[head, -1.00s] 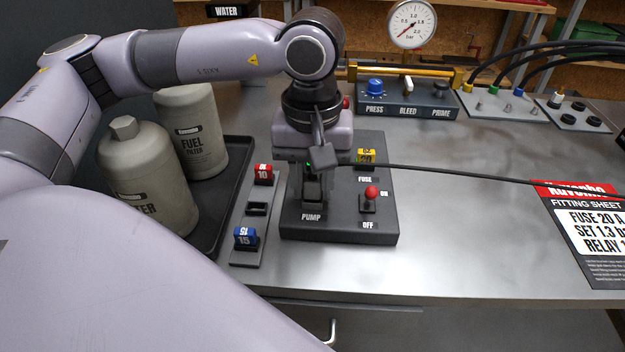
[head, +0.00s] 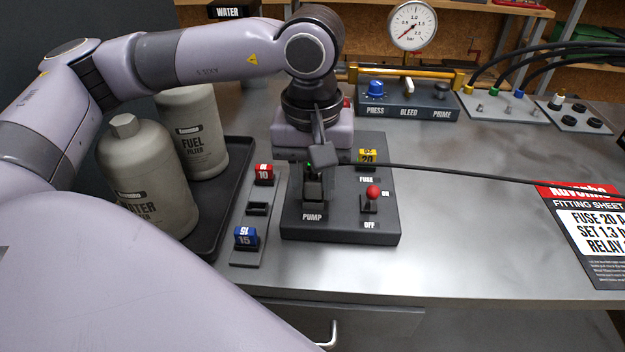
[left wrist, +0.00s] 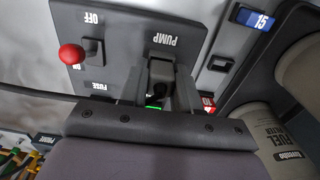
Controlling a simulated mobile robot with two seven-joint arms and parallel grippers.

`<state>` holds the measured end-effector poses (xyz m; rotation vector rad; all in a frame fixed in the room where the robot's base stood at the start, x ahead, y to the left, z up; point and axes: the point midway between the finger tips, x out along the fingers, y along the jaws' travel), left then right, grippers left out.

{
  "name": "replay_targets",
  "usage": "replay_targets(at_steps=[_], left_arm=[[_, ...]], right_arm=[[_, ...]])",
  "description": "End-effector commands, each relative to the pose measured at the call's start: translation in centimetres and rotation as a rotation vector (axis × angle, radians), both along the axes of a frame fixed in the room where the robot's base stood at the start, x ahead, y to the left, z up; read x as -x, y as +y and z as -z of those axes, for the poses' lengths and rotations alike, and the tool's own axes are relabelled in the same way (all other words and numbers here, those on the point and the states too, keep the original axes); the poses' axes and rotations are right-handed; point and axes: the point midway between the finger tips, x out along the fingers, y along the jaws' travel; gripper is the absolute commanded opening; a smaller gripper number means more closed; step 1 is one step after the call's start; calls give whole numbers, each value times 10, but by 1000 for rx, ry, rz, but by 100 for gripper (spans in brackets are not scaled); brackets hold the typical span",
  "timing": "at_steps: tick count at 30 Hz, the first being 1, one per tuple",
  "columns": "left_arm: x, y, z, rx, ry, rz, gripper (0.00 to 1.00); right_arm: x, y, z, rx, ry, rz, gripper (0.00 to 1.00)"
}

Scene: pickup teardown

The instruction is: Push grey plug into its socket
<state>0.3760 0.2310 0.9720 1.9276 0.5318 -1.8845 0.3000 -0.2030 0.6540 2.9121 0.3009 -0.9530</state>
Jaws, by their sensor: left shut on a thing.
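My left gripper (head: 313,192) points down over the pump block (head: 350,232), just behind its PUMP label, and is shut on the grey plug (head: 314,190). The plug's grey body also shows between the fingers in the left wrist view (left wrist: 161,72), with a small green light beside it. The socket is hidden under the plug and fingers, and I cannot tell how deep the plug sits. A black cable (head: 440,171) runs right from beside the gripper. My right gripper is not in view.
On the block are a red-knobbed switch (head: 373,192) and a yellow fuse (head: 368,157). A strip to the left holds a red fuse (head: 264,174) and a blue fuse (head: 246,238). Filter canisters (head: 148,180) stand further left.

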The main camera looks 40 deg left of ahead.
Motion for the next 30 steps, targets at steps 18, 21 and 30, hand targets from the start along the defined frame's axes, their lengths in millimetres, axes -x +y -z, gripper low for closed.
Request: replay_targets(at_steps=[18, 21, 30], left_arm=[[4, -3, 19, -1, 25, 1, 0], [4, -3, 19, -1, 25, 1, 0], [4, -3, 22, -1, 25, 2, 0]], right_arm=[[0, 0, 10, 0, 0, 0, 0], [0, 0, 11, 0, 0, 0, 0], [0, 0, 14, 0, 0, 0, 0]])
